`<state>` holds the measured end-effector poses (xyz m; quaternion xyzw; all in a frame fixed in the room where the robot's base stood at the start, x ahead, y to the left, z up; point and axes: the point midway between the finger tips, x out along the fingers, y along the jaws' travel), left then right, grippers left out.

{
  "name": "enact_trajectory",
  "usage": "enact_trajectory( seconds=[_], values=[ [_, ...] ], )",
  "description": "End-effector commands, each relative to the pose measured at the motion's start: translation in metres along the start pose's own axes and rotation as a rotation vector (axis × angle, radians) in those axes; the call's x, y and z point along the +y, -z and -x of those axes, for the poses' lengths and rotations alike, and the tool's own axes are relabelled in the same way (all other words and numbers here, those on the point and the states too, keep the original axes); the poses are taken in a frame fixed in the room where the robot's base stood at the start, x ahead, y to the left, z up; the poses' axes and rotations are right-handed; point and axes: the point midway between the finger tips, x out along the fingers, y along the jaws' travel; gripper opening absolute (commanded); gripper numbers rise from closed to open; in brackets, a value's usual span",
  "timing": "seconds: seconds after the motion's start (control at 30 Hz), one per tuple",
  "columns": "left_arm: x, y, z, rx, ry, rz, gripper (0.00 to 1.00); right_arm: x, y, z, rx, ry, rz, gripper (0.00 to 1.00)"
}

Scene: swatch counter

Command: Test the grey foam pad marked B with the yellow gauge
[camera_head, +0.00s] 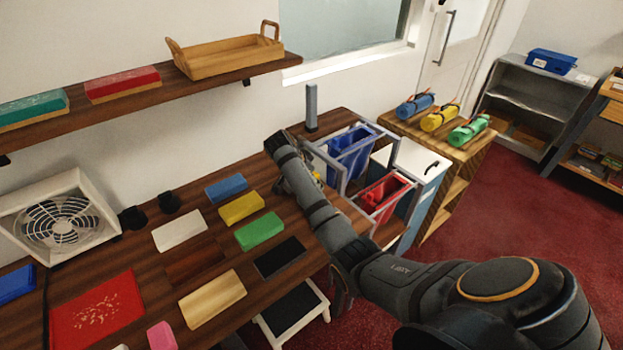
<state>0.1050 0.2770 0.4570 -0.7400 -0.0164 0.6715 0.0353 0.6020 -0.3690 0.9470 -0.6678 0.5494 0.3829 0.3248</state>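I cannot make out a grey foam pad marked B; no lettering is readable on the flat swatches on the counter (222,262). The black swatch (279,257) is the darkest of them. A small yellow bit shows beside my forearm, mostly hidden; I cannot tell if it is the yellow gauge. A yellow swatch (241,207) lies flat between the blue swatch (226,189) and the green swatch (259,231). My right arm comes in from the lower right and reaches over the counter's right side. Its gripper fingers do not show. My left gripper is out of view.
A fan (62,222) stands at the left. A red speckled mat (97,310) lies in front of it. A wall shelf (140,103) holds a wooden tray (226,57). Blue (349,150) and red (384,194) bins stand right of my arm. A grey post (311,105) rises at the back.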

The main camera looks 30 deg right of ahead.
Motion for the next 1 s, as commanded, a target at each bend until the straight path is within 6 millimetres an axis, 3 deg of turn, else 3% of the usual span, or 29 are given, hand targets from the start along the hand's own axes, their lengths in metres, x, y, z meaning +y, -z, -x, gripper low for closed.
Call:
enact_trajectory(
  seconds=[1.0],
  values=[
    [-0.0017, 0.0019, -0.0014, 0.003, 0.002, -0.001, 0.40, 0.0000, -0.0017, -0.0034, 0.000, 0.000, -0.001, 0.17]
  ],
)
